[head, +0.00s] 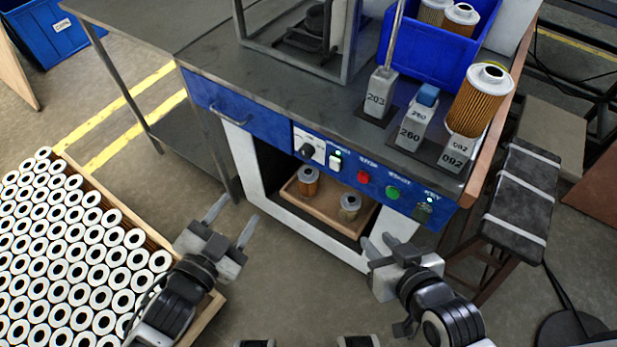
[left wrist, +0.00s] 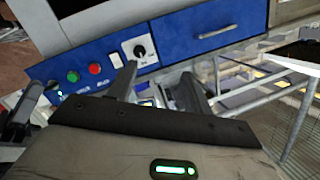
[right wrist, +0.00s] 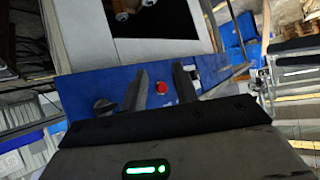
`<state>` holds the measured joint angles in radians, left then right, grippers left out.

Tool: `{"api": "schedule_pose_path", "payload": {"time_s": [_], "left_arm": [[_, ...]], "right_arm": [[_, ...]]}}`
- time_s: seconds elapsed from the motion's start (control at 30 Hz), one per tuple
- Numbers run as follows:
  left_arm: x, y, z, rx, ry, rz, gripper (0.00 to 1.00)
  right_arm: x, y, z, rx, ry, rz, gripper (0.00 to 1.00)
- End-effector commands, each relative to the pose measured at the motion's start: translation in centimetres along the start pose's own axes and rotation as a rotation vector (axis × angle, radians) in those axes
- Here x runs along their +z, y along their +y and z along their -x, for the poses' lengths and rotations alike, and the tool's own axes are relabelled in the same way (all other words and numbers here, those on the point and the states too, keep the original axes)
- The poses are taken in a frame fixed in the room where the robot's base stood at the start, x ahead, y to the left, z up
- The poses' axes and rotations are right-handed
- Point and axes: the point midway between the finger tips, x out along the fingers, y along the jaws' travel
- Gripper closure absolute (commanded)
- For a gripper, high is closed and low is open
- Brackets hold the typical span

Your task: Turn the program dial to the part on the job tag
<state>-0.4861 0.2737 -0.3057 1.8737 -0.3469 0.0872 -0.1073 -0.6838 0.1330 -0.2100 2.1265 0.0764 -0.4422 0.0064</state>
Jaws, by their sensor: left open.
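The program dial (head: 307,150) is a black knob on a white plate at the left of the blue front panel. It also shows in the left wrist view (left wrist: 139,50), beyond my left fingers; its setting is too small to read. My left gripper (head: 239,207) is open and empty, in front of and below the panel, apart from the dial. My right gripper (head: 376,240) is open and empty, below the panel's right part. In the right wrist view its fingers (right wrist: 160,72) stand apart before the panel. I cannot pick out a job tag with certainty.
Beside the dial are a white switch (head: 335,160), a red button (head: 363,177), a green button (head: 392,193) and a key switch (head: 423,211). Numbered blocks 203 (head: 376,100), 260 (head: 411,134) and 092 (head: 452,158) stand above. A crate of cartridges (head: 190,327) lies at left.

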Motion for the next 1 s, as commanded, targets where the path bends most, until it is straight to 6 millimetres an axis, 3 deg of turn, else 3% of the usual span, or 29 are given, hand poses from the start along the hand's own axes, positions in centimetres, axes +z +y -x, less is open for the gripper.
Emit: {"api": "schedule_pose_path", "payload": {"time_s": [0.03,0.2,0.37,1.0], "left_arm": [[1.2,1.4,-0.9,0.014,0.073,-0.083,0.50],[0.1,2.8,-1.7,0.046,0.227,-0.243,0.50],[-0.7,2.9,-2.9,0.050,0.253,-0.269,0.50],[-3.6,3.9,-15.1,0.050,0.248,-0.263,0.50]], "right_arm": [[1.6,0.0,-1.2,-0.008,0.012,-0.008,0.70],[1.7,-0.3,-1.4,-0.025,0.032,-0.026,0.70],[1.3,-0.4,-1.2,-0.027,0.033,-0.028,0.70],[1.7,-0.3,-1.4,-0.026,0.031,-0.027,0.70]]}}
